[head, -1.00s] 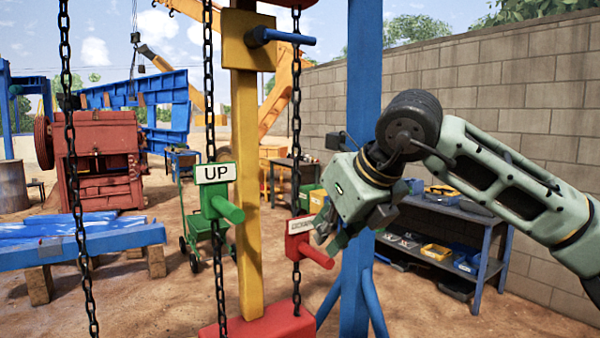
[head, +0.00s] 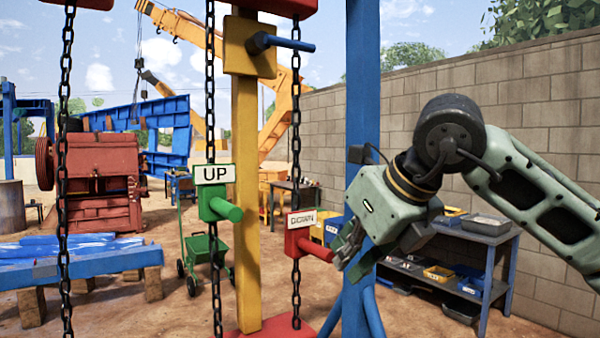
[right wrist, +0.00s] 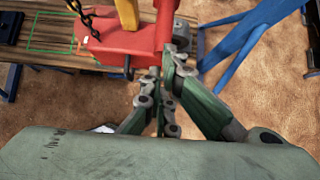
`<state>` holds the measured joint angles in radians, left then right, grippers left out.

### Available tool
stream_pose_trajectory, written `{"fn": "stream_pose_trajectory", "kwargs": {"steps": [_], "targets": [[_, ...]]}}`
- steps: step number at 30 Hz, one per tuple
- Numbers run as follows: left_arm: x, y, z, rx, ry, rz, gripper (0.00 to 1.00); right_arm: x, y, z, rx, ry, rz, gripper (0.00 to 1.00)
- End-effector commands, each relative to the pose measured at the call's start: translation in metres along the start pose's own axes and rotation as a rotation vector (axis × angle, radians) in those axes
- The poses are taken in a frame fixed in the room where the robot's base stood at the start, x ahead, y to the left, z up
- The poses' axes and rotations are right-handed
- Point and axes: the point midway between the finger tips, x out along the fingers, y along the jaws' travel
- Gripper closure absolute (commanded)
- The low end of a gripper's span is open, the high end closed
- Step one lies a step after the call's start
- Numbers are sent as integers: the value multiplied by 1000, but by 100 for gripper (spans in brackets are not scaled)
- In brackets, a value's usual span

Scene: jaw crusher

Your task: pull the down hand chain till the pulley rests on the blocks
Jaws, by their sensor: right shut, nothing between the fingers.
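The DOWN hand chain (head: 296,120) hangs at the right of the yellow post, with a red DOWN handle (head: 304,240) on it. The UP chain (head: 210,100) carries a green UP handle (head: 216,200) to the left. My right gripper (head: 346,258) is shut and empty, just right of the red handle's peg end. In the right wrist view its closed fingers (right wrist: 167,80) lie close below a red bar; whether they touch it I cannot tell. My left gripper is out of view. I cannot make out the pulley or its blocks.
A yellow post (head: 245,200) stands between the chains on a red base. A blue column (head: 362,130) rises close behind my right gripper. A blue shelf (head: 490,250) stands by the wall.

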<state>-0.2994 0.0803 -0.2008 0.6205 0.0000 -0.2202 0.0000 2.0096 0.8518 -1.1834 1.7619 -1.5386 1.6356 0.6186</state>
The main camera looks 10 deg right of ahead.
Motion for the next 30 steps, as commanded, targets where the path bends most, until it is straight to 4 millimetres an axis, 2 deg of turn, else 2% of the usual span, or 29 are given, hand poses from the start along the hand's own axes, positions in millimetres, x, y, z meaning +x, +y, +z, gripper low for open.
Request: {"fn": "stream_pose_trajectory", "kwargs": {"steps": [8, 18, 21, 30], "targets": [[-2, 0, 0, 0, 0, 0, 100, -3, 0, 0, 0, 2, 0, 100], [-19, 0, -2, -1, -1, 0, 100, -52, 1, 3, 0, -1, 1, 100], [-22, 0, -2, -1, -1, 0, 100, -61, 0, 3, 0, 1, 1, 100], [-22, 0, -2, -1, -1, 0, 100, -64, 0, 2, 0, 0, 1, 100]]}}
